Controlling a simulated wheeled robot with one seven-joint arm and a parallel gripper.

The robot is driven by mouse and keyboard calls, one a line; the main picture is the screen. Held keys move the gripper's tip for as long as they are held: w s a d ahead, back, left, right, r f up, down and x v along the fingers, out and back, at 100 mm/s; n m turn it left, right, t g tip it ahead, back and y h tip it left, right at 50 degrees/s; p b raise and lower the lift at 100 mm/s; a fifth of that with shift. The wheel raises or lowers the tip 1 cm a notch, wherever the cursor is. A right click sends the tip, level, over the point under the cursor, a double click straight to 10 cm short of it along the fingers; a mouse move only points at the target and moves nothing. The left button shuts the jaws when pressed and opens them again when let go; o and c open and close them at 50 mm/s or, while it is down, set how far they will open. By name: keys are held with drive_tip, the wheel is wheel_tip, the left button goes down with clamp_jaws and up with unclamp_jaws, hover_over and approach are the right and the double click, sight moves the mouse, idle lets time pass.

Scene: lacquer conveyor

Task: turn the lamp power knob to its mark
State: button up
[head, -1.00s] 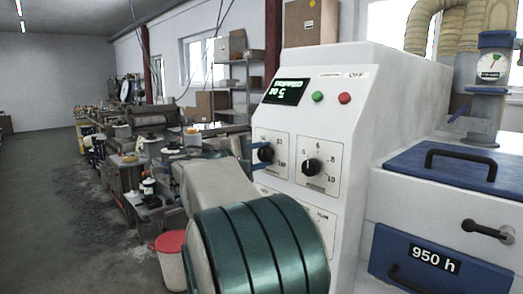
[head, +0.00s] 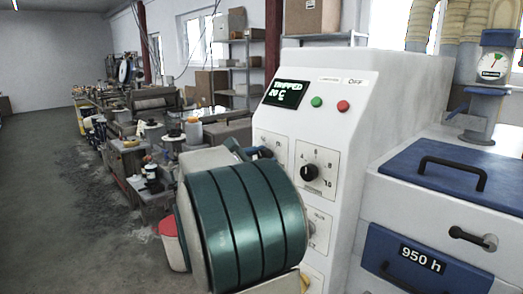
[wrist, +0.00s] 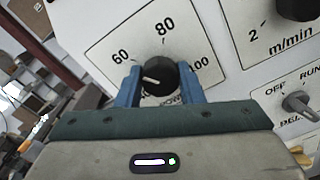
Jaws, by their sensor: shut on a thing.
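The lamp power knob (wrist: 159,77) is a round black dial with a white pointer line, on a white plate with 60, 80 and 100 printed around it. In the wrist view its pointer aims left, below the 60. The lettering under it is partly covered, and I cannot make out a separate mark. My gripper (wrist: 160,88) is shut on the knob, one blue finger at each side. In the head view my arm hides most of this knob's plate (head: 269,140).
A second black knob (head: 310,173), on the m/min scale, sits to the right. An OFF/RUN switch (wrist: 298,103) is below it in the wrist view. The display (head: 287,94) reads TRIPPED, 20 C. Blue-lidded housing (head: 455,172) stands right; an open aisle lies left.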

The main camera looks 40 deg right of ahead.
drive_tip(key=shift+f+n+p, duration=0.1)
drive_tip(key=shift+n+p, duration=0.2)
drive_tip(key=shift+n, duration=0.2)
drive_tip(key=o, duration=1)
drive_tip(key=a+b, duration=0.2)
drive_tip(key=a, duration=1.2)
drive_tip(key=shift+s, duration=0.35)
drive_tip(key=shift+d, duration=0.1)
